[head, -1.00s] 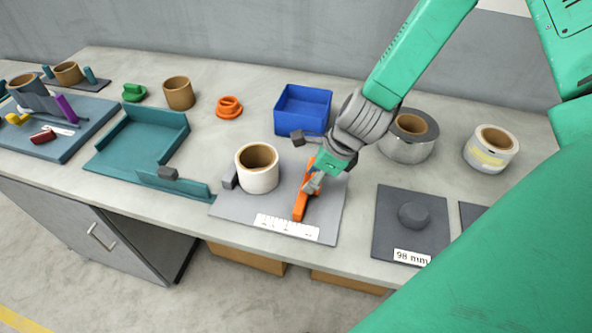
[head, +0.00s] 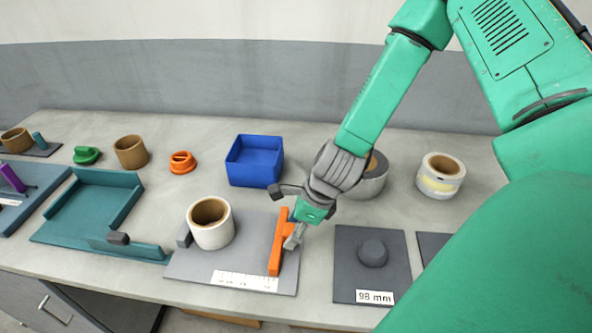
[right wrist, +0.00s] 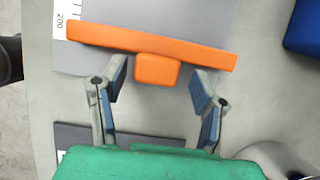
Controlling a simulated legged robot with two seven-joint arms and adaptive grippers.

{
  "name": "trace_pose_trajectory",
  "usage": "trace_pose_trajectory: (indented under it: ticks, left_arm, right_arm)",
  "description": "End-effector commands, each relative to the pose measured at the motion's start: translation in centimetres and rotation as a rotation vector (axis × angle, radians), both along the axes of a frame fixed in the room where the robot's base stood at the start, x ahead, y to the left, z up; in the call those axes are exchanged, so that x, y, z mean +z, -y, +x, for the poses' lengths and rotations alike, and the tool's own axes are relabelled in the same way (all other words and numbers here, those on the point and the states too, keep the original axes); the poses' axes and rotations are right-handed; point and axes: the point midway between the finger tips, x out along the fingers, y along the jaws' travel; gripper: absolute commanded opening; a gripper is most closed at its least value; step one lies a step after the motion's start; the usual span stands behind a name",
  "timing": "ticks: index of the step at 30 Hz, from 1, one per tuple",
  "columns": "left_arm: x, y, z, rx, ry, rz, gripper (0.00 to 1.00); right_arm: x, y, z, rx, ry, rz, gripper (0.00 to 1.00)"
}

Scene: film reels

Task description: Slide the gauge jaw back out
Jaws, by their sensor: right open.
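The gauge jaw (head: 277,245) is an orange bar standing on the right part of the grey gauge plate (head: 190,266). A white roll with a brown core (head: 211,231) stands on the plate, left of the jaw, with a clear gap between them. A dark fixed stop (head: 184,238) is at the roll's left. My right gripper (head: 294,236) is over the jaw's right side. In the right wrist view its open fingers (right wrist: 160,78) lie either side of the jaw's orange knob (right wrist: 157,69), with gaps on both sides. My left gripper is out of view.
Right of the plate lies a dark pad (head: 350,270) with a round boss and a "98 mm" label. A blue bin (head: 254,172), an orange part (head: 182,162) and a grey roll (head: 372,186) stand behind. A teal tray (head: 75,235) is to the left.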

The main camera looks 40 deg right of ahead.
Motion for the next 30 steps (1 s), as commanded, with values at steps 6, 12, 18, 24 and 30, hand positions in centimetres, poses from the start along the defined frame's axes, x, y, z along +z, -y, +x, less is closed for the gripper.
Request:
trace_pose_trajectory:
  ticks: [6, 12, 18, 24, 30]
  left_arm:
    - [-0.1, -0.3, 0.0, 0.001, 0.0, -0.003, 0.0]
    - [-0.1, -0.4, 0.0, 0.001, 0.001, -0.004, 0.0]
    - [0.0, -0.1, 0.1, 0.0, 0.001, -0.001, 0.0]
    - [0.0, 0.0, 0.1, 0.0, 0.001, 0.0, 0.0]
    - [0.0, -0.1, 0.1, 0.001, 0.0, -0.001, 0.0]
  right_arm:
    - [2.5, 0.2, -0.6, 0.002, 0.003, -0.004, 0.55]
    - [5.9, 0.8, -1.6, 0.002, 0.005, -0.008, 0.55]
    - [8.6, 2.0, -2.5, 0.0, 0.002, -0.007, 0.55]
    - [10.3, 2.5, -3.1, 0.001, -0.003, -0.006, 0.55]
    - [10.8, 2.5, -3.2, 0.0, -0.004, -0.005, 0.55]
